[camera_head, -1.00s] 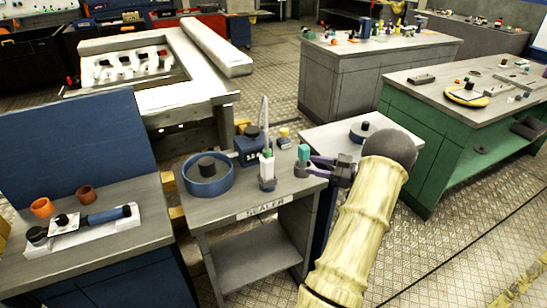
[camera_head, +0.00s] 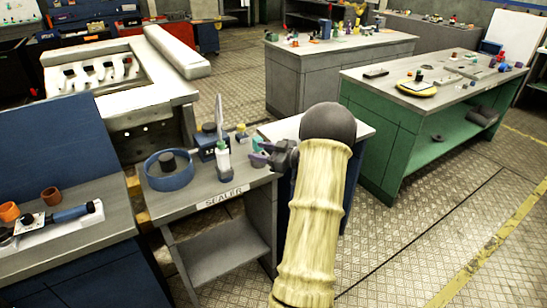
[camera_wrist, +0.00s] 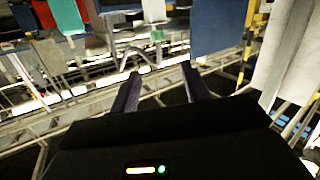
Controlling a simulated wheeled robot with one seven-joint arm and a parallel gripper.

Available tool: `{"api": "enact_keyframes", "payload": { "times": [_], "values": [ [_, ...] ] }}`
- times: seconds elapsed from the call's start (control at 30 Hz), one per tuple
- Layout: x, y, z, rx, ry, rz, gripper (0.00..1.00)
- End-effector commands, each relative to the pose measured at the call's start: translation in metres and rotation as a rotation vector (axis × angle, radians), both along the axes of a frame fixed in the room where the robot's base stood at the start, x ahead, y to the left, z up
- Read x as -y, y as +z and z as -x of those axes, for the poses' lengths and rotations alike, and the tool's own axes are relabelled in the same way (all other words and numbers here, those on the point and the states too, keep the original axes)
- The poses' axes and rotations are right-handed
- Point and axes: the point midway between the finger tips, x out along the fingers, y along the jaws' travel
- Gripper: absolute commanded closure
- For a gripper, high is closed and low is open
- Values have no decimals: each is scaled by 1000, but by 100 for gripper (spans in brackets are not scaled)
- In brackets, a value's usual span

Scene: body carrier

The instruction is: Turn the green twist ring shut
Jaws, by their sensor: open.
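On the grey bench labelled SEALER, a slim white bottle (camera_head: 223,162) stands upright with a green ring (camera_head: 222,146) near its top. A small teal piece (camera_head: 257,146) stands to its right, partly hidden by my gripper. Which of these greens is the twist ring, and whether it is turned shut, I cannot tell. My gripper (camera_head: 261,155) is at the bench's right end, right of the bottle, its fingers close to the teal piece; contact cannot be told. In the wrist view my gripper (camera_wrist: 158,72) is open, with nothing clearly between its fingers.
A round blue tray (camera_head: 168,183) and a dark blue box (camera_head: 206,150) stand left of and behind the bottle. A pale bench (camera_head: 352,127) adjoins at the right, partly behind my arm. A green workbench (camera_head: 378,135) stands farther right. The floor between is clear.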

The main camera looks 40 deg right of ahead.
Motion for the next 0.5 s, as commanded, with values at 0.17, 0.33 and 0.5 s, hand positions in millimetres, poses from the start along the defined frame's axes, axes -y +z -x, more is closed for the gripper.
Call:
{"api": "enact_keyframes", "payload": {
  "times": [0.17, 0.33, 0.5],
  "values": [
    [-22, 9, -28, -34, -66, 35, 53],
    [-45, 16, -49, -84, -146, 66, 53],
    [-83, 22, -66, -172, -245, 96, 53]
  ]
}}
